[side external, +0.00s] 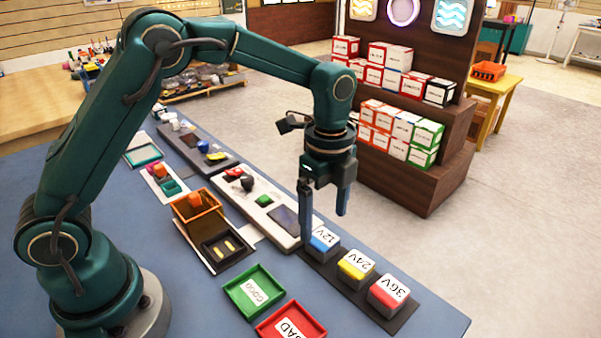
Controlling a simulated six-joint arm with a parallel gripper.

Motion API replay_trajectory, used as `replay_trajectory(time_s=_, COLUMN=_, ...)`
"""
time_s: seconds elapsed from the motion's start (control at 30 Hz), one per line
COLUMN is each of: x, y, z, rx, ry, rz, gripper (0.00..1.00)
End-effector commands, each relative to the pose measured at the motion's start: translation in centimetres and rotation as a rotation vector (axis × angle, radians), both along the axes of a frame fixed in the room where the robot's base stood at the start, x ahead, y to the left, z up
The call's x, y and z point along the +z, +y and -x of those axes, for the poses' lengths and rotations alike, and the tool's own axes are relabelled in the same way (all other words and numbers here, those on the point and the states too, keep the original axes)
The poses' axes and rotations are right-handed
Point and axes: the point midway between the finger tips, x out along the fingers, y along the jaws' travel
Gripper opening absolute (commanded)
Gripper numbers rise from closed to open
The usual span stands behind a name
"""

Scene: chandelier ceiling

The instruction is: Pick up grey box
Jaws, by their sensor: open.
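My gripper (324,222) points down, open and with nothing between its fingers. It is above and close to a pale grey-white box with a blue band marked 12V (322,240); the left finger overlaps its left side, and I cannot tell whether they touch. A box with a yellow band marked 24V (357,264) and one with a red band marked 36V (389,292) stand beside it on a dark mat (404,318). I cannot tell for sure which item is the grey box.
A green tray (268,303) marked GOOD and a red tray (308,316) marked BAD lie at the front. A light tray (222,189) with a phone and small parts is left of the boxes. An orange bin (186,212) stands further left. Shelves (436,180) with cartons stand behind.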

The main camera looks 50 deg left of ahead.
Motion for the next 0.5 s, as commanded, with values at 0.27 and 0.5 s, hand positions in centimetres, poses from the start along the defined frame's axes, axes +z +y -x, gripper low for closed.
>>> replay_trajectory(time_s=0.27, x=-3.5, y=0.0, z=0.2, rx=0.0, ry=0.004, rz=-0.001, gripper=0.93)
replay_trajectory(time_s=0.5, x=-4.5, y=0.0, z=0.1, rx=0.001, ry=-0.001, rz=0.0, gripper=0.93)
